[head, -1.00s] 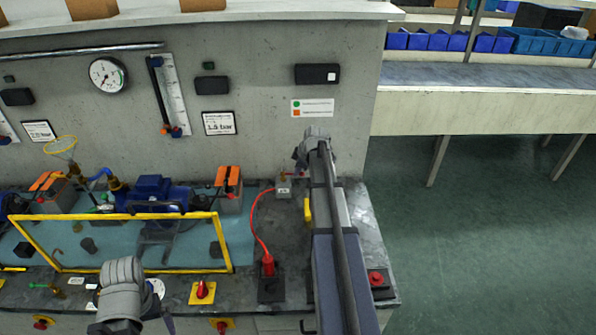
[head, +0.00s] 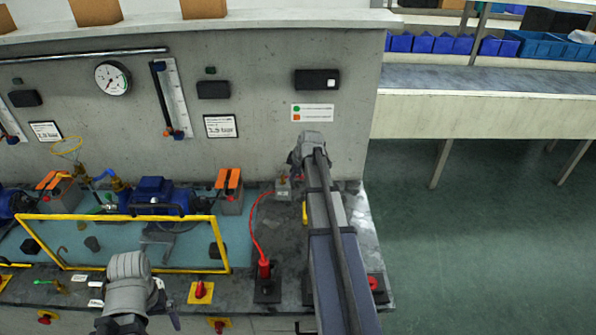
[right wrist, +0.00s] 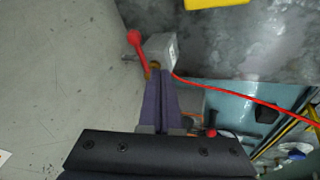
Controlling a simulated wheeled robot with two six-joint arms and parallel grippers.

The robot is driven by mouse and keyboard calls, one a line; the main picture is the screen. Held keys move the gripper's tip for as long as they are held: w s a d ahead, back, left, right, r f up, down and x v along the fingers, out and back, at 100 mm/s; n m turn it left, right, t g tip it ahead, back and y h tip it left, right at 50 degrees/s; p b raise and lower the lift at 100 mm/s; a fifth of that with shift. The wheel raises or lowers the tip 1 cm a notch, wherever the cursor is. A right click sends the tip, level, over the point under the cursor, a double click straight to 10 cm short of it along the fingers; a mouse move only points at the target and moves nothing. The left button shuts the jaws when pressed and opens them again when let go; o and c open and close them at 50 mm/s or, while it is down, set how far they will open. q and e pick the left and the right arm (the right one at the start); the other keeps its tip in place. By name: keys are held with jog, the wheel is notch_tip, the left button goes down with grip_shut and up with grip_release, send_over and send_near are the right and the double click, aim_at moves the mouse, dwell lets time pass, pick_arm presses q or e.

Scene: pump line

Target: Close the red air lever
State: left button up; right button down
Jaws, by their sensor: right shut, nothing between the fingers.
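The red air lever (right wrist: 137,50) has a round red knob and stands beside a small grey valve box (right wrist: 160,50) in the right wrist view.
A red hose (head: 257,225) runs from the box to a red plug on the bench. A yellow frame (head: 140,216) stands left of it. The concrete wall (head: 270,140) rises close behind the box. Open floor lies to the right.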

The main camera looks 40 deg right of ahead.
jog(key=p+v, duration=0.8)
jog(key=v, duration=0.1)
jog(key=shift+d+r, duration=0.4)
jog(key=shift+d, duration=0.1)
